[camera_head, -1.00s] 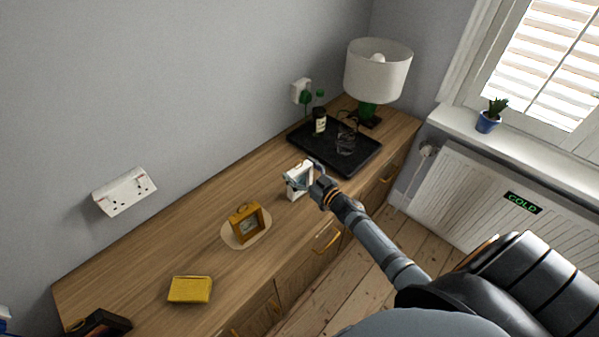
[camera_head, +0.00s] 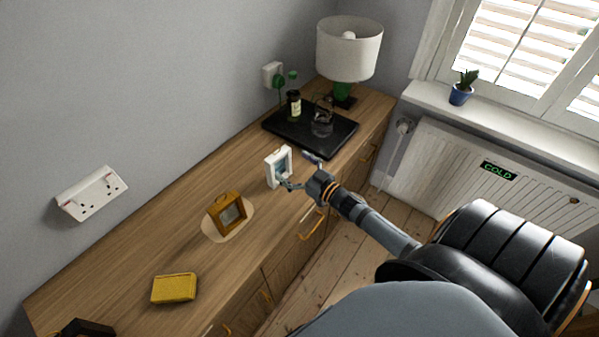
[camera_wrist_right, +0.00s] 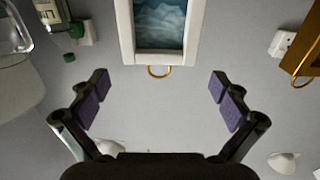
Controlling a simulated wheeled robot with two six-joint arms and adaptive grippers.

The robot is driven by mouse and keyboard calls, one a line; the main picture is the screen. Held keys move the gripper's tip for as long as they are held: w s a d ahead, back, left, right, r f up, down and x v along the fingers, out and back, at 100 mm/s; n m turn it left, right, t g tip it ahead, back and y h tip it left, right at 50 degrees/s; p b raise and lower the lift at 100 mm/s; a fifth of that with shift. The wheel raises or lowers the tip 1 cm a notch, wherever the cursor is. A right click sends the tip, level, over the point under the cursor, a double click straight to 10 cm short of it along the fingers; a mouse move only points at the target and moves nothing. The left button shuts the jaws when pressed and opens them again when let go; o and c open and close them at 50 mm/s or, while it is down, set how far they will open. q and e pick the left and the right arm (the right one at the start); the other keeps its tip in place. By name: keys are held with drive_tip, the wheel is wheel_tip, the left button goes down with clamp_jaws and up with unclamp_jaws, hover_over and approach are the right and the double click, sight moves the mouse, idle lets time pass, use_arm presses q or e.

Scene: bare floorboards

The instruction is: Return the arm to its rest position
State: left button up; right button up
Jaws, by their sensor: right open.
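My right gripper (camera_head: 300,171) is open and empty above the sideboard top (camera_head: 185,225), just to the right of a small white framed picture (camera_head: 278,167) that stands upright there. In the right wrist view the open fingers (camera_wrist_right: 160,97) spread with grey wall between them. The white frame (camera_wrist_right: 126,40) with its blue-grey picture is ahead of the fingertips and apart from them. In the head view, whether the near finger touches the frame is hard to tell. My left gripper is not in view.
A brown frame (camera_head: 227,213) on a pale mat (camera_head: 243,228) and a yellow box (camera_head: 174,288) are on the sideboard. A black tray (camera_head: 285,133) holds a bottle (camera_head: 294,105) and a glass (camera_head: 322,122). A lamp (camera_head: 349,50) stands behind. Open floor lies right of the sideboard.

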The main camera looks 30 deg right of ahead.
drive_tip(key=shift+p+v, duration=0.4)
drive_tip(key=shift+v, duration=1.6)
drive_tip(key=shift+r, duration=0.1)
